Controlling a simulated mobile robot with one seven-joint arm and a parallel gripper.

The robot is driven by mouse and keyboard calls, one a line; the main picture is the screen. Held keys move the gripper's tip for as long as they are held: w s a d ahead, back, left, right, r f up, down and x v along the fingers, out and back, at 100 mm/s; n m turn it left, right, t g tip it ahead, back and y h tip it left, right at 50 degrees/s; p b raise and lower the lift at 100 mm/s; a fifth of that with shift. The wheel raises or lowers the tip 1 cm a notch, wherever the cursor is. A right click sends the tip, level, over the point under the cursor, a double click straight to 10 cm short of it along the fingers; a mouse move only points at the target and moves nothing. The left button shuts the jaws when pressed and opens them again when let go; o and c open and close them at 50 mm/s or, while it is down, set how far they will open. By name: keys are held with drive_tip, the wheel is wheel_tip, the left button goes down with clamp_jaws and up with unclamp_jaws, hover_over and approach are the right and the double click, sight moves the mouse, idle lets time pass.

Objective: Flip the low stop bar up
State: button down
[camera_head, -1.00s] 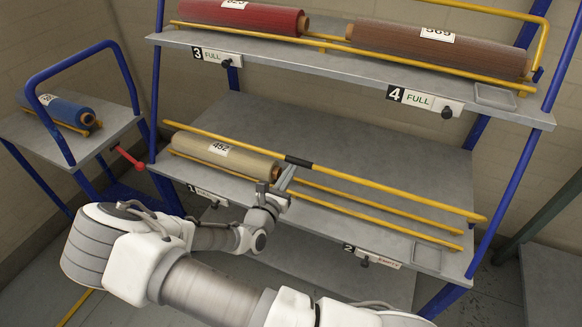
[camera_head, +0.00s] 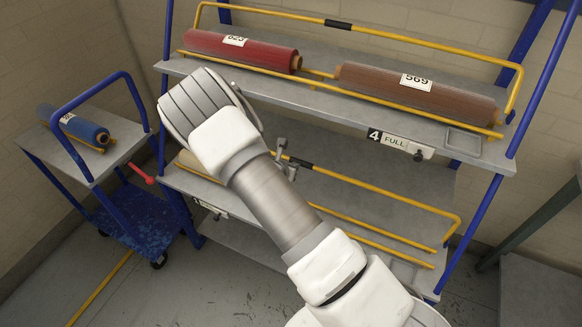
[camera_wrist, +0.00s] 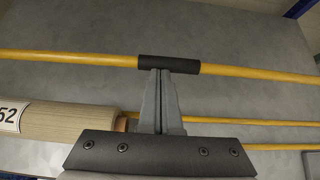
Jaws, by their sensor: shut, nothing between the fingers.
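The low stop bar (camera_head: 380,191) is a yellow rod with a black grip sleeve (camera_head: 301,162), above the lower shelf (camera_head: 360,160). Its right end bends down toward the shelf, and the bar stands partly raised. In the wrist view the sleeve (camera_wrist: 168,64) crosses ahead of my gripper (camera_wrist: 160,72). My gripper is shut and empty, its fingertips at the sleeve's near edge; whether they touch is unclear. In the head view my gripper (camera_head: 287,157) shows beside the sleeve, and my arm hides the bar's left part.
A beige roll (camera_wrist: 62,117) lies on the lower shelf, left of my gripper. A blue cart (camera_head: 75,155) with a blue roll stands left.

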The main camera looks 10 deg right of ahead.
drive_tip(key=w+d+g, duration=0.1)
drive_tip(key=w+g+y+p, duration=0.1)
drive_tip(key=shift+w+d+r, duration=0.3)
drive_tip(key=shift+d, duration=0.1)
drive_tip(key=shift+w+d+f, duration=0.25)
drive_tip(key=shift+w+d, duration=0.25)
drive_tip(key=shift+w, duration=0.2)
drive_tip(key=shift+w+d+f, duration=0.2)
drive_tip(key=shift+w+d, duration=0.3)
drive_tip(key=shift+w, duration=0.15)
drive_tip(key=shift+w+d+f, duration=0.25)
drive_tip(key=shift+w+d, duration=0.25)
drive_tip(key=shift+w, duration=0.2)
drive_tip(key=shift+r, duration=0.15)
drive_tip(key=b, duration=0.2)
approach(298, 161)
drive_tip(key=s+a+f, duration=0.2)
drive_tip(key=s+f, duration=0.1)
drive_tip(key=f, duration=0.1)
drive_tip(key=shift+s+r, duration=0.15)
drive_tip(key=shift+r, duration=0.05)
drive_tip(key=shift+d+r, duration=0.1)
